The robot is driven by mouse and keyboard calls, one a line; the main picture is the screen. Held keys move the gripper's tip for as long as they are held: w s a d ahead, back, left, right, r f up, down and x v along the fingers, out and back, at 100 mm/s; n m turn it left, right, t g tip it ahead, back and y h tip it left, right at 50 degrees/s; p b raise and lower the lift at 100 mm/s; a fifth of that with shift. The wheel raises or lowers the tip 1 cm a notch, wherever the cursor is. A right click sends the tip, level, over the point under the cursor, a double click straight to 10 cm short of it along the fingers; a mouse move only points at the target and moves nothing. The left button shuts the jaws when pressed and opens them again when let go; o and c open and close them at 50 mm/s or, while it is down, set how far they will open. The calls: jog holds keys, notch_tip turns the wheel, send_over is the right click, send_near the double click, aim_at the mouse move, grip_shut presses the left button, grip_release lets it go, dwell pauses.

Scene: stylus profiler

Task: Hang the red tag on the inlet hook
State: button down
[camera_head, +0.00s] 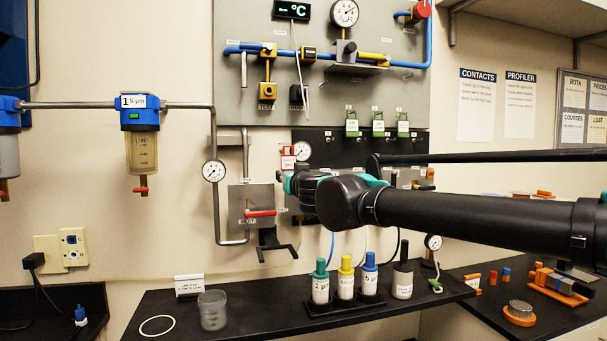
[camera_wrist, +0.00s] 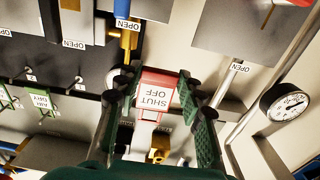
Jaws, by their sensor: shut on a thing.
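The red tag (camera_head: 287,160) has a white face and stands upright at the tip of my gripper (camera_head: 287,181) in the head view, in front of the wall. In the wrist view the red tag (camera_wrist: 158,90) reads "SHUT OFF" upside down. It sits between the two green-padded fingers of my gripper (camera_wrist: 160,98), which is shut on it. Several small hooks show on the black panel (camera_wrist: 72,60) in the wrist view. I cannot tell which hook is the inlet hook, as the small labels are unreadable.
Green tags (camera_head: 378,124) hang on the black panel right of my gripper. A gauge (camera_head: 213,171) and a grey plate with a red handle (camera_head: 262,212) are left. Bottles (camera_head: 346,284) and a clear cup (camera_head: 212,310) stand on the shelf below.

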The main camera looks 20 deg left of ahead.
jog(key=shift+a, duration=0.1)
dwell(0.3)
jog(key=shift+x, duration=2.45)
jog(key=shift+w+a, duration=0.1)
jog(key=shift+x, duration=1.85)
jog(key=shift+f, duration=0.55)
jog(key=c, duration=0.9)
grip_release()
jog(key=shift+c, duration=0.3)
